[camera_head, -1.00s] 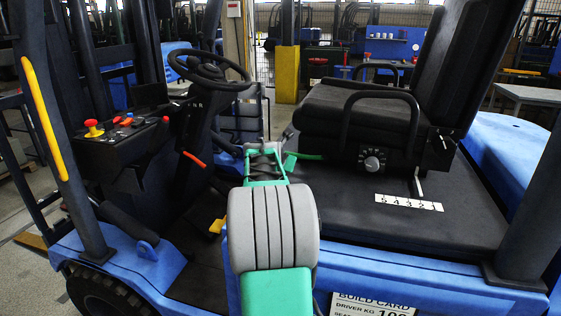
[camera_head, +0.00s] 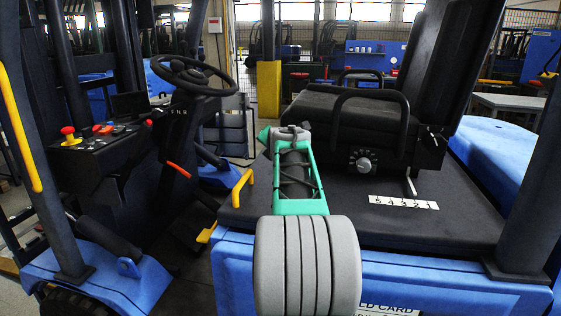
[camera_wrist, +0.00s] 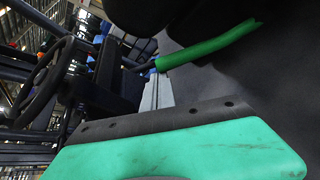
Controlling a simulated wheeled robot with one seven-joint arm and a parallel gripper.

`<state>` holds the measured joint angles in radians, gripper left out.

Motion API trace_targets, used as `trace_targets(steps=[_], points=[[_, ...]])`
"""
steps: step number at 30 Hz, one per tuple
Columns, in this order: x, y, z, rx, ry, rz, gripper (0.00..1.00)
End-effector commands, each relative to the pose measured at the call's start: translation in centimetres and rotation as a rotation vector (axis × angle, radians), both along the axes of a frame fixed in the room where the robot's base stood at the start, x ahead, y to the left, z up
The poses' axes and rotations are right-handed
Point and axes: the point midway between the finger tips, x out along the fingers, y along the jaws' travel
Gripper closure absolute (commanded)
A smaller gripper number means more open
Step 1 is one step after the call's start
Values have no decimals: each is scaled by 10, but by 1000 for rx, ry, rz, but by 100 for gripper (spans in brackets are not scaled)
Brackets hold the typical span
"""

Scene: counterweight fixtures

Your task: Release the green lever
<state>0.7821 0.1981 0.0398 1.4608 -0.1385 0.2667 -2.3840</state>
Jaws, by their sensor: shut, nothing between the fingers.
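The green lever (camera_wrist: 205,47) shows in the wrist view as a slanted green bar beside the dark seat area. In the head view I cannot make it out; my arm probably covers it. My gripper (camera_head: 264,136) is at the far end of my green and grey arm, just left of the seat's front. In the wrist view a large green part of my gripper (camera_wrist: 180,152) with a dark strip fills the bottom. It is shut and empty. A gap shows between this part and the lever. The fingertips are not clearly visible.
The black seat (camera_head: 340,115) with its armrest loop stands to the right. The steering wheel (camera_head: 193,76) and a console with red knobs (camera_head: 68,132) are on the left. A yellow handle (camera_head: 243,186) stands left of my arm. Dark posts frame both sides.

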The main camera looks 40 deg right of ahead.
Motion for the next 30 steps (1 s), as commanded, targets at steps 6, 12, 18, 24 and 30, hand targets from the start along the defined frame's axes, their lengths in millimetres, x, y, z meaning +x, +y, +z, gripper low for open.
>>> trace_targets(steps=[6,12,18,24,30], points=[[-11,-8,15,69,-108,-6,100],[-15,-11,25,67,-103,-4,100],[-18,-13,29,66,-104,-6,100],[-19,-15,31,64,-104,-9,100],[-20,-16,32,63,-106,-11,100]])
